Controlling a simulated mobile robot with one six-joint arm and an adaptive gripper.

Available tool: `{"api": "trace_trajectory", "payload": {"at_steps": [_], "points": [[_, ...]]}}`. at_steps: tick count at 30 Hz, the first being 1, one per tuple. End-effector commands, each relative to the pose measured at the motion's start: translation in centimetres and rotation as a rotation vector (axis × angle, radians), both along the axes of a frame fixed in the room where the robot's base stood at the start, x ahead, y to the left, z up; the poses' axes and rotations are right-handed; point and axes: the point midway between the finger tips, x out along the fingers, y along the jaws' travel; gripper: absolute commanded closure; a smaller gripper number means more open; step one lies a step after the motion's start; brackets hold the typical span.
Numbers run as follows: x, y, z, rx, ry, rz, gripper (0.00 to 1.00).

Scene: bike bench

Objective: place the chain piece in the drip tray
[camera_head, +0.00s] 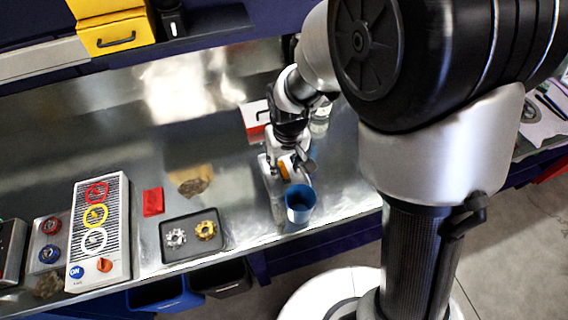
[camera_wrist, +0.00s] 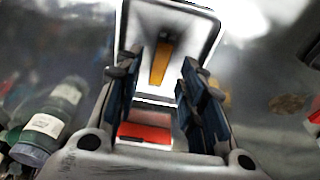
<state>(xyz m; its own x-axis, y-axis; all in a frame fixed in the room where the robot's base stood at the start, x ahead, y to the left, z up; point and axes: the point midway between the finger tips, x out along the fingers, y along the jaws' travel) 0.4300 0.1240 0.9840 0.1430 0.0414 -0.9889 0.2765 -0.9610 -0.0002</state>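The chain piece appears to be the orange-yellow strip (camera_wrist: 161,62) in the wrist view. It lies inside a grey, light-rimmed tray (camera_wrist: 208,22), which I take for the drip tray. My gripper (camera_wrist: 163,72) is open, with its two blue-padded fingers on either side of the strip and visible gaps to both. In the head view my gripper (camera_head: 290,163) points down over the grey tray (camera_head: 273,205). An orange patch (camera_head: 285,171) shows at the fingers there. My gripper hides much of the tray in that view.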

Motion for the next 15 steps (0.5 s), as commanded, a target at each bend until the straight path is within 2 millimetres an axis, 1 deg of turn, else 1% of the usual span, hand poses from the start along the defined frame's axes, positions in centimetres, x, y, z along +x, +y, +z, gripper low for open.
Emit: {"api": "trace_trajectory", "payload": {"at_steps": [1, 6, 9, 12, 15], "points": [[-0.1, 0.0, 1.6, 0.002, -0.006, 0.0, 0.64], [-0.6, -0.2, 5.4, 0.001, -0.005, 0.0, 0.64], [-0.9, -0.3, 7.2, 0.001, -0.004, 0.0, 0.64], [-1.1, -0.3, 8.5, 0.001, -0.003, 0.0, 0.64], [-1.3, -0.4, 9.2, 0.001, -0.002, 0.0, 0.64]]}}
